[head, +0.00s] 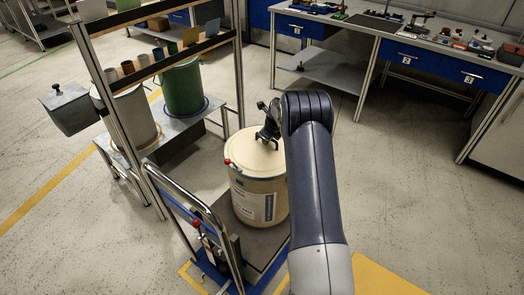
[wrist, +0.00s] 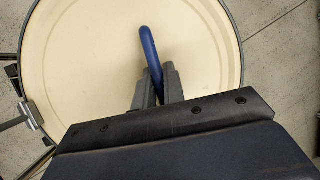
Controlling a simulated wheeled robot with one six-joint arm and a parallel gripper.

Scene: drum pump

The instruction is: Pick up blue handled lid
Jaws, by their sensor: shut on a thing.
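The blue handle (wrist: 151,62) belongs to a cream lid (wrist: 100,60) with a dark rim, seen from above in the wrist view. In the head view the lid (head: 250,150) sits on top of a cream drum (head: 257,195), and a bit of the blue handle (head: 267,138) shows under my gripper. My gripper (head: 268,130) is shut on the handle; its two grey fingers (wrist: 157,85) are on either side of it in the wrist view. The lid looks level on the drum. My arm hides the right side of the drum.
The drum stands on a blue-framed trolley (head: 240,245) with a metal push handle (head: 190,205). A rack frame (head: 115,100) rises at left, near a green bin (head: 183,92) on a low bench. A workbench (head: 430,60) stands at the back right. Floor between is clear.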

